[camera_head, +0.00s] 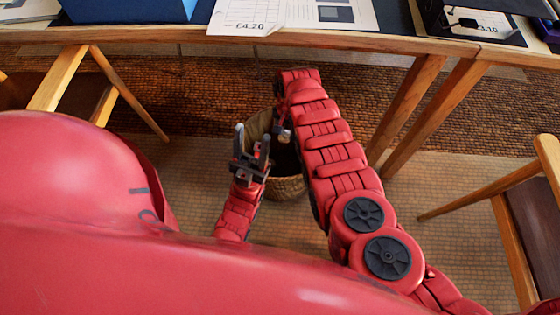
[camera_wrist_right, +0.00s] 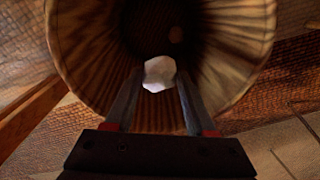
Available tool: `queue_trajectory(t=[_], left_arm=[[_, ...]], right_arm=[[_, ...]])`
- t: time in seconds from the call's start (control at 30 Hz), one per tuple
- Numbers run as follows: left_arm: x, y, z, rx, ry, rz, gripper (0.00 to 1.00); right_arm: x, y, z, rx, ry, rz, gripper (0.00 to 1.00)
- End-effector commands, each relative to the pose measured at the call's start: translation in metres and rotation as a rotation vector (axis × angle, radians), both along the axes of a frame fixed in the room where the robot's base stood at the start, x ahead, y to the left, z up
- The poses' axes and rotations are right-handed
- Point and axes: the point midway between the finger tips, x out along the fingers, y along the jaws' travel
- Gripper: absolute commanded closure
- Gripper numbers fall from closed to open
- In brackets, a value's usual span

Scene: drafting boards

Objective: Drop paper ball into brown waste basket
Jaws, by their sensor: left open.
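The brown waste basket (camera_head: 287,187) stands on the floor below the table, partly hidden by my arms. In the right wrist view, its pleated inside wall (camera_wrist_right: 88,55) surrounds a dark opening. The white paper ball (camera_wrist_right: 159,73) sits between the fingertips of my right gripper (camera_wrist_right: 160,82), filling the gap, with the basket opening behind it. In the head view, my right gripper (camera_head: 284,134) is small and partly hidden by its arm, over the basket. My left gripper (camera_head: 252,152) is open and empty, at the left side of the basket.
A wooden table (camera_head: 350,42) with papers (camera_head: 295,14) and a blue box (camera_head: 130,10) spans the far side. Wooden chairs stand at the left (camera_head: 75,85) and right (camera_head: 520,215). A woven brown rug (camera_head: 190,100) lies under the table. Bare floor shows right of my right arm.

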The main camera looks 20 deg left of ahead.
Motion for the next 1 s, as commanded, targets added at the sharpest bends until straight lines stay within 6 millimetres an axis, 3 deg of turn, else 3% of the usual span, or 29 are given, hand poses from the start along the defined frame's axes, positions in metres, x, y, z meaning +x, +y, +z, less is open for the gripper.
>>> queue_trajectory(t=[0.03,0.13,0.53,0.77,1.0], left_arm=[[0.000,0.000,0.000,0.000,0.000,0.000,0.50],[0.000,0.000,0.000,0.000,0.000,0.000,0.50],[0.001,0.000,0.008,-0.007,0.006,0.000,0.50],[0.007,-0.001,0.047,-0.054,0.041,-0.006,0.50],[0.007,-0.001,0.097,-0.050,0.039,-0.006,0.50]], right_arm=[[0.000,0.000,0.000,0.000,0.000,0.000,0.34],[0.000,0.000,0.000,0.000,0.000,0.000,0.17],[0.000,0.000,0.009,0.000,0.000,0.000,0.17],[-0.001,0.000,0.049,0.000,0.001,-0.001,0.17],[-0.024,-0.007,0.048,-0.003,0.003,0.001,0.17]])
